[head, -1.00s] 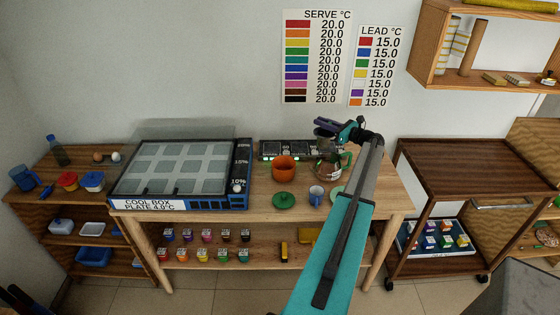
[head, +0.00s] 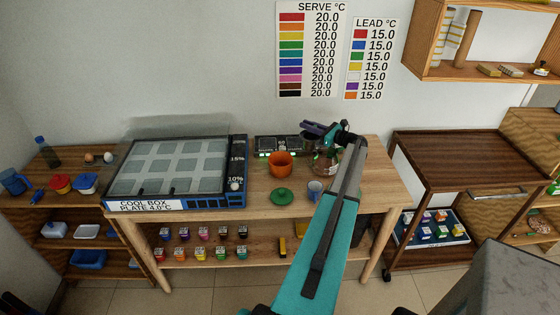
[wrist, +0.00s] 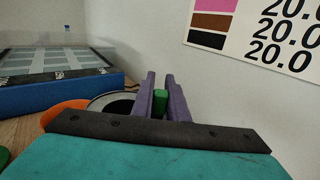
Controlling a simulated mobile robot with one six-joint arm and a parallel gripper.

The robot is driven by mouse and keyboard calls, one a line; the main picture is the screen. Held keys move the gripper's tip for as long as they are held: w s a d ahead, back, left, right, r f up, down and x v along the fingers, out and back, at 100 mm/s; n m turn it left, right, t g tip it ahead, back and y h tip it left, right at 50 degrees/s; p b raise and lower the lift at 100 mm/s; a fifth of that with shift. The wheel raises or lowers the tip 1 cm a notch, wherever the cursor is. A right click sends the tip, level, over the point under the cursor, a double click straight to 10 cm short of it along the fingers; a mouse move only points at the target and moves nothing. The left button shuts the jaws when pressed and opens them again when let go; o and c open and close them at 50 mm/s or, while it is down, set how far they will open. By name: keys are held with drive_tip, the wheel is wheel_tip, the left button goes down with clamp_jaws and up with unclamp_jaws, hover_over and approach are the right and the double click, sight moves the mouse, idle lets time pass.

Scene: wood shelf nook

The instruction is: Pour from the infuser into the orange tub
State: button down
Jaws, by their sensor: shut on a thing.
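The orange tub (head: 279,165) stands upright on the wooden bench in the head view. Its rim also shows at the lower left of the wrist view (wrist: 60,113). My gripper (wrist: 160,76) has purple fingers shut on a green handle (wrist: 160,103). A round vessel with a pale rim and dark inside, which looks like the infuser (wrist: 110,101), is just left of the fingers, between them and the tub. In the head view my gripper (head: 308,127) is above and right of the tub. My arm hides part of that area.
A glass vessel (head: 324,165) shows partly behind my arm. A green lid (head: 281,196) and a blue mug (head: 314,190) are in front of the tub. A dark device with displays (head: 277,146) lies behind it. The cool box (head: 168,172) fills the bench's left side.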

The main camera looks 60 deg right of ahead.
sight(302, 134)
drive_tip(key=a+f+n+b, duration=0.1)
drive_tip(key=w+a+n+g+b, duration=0.1)
drive_tip(key=w+a+f+n+g, duration=0.1)
drive_tip(key=a, duration=0.1)
drive_tip(key=shift+w+f+b, duration=0.1)
drive_tip(key=shift+f+b, duration=0.2)
drive_tip(key=shift+b, duration=0.1)
drive_tip(key=shift+w+a+n, duration=0.1)
drive_tip(key=shift+a+n, duration=0.1)
drive_tip(key=shift+n, duration=0.1)
drive_tip(key=shift+w+a+n+g+h+b, duration=0.3)
drive_tip(key=shift+w+a+n+g+h, duration=0.2)
drive_tip(key=shift+w+a+n+g, duration=0.55)
drive_tip(key=shift+a+r, duration=0.1)
drive_tip(key=shift+a, duration=0.25)
drive_tip(key=shift+w+a+r+n+g+h, duration=0.3)
drive_tip(key=shift+w+a+n, duration=0.1)
drive_tip(key=shift+a+n, duration=0.1)
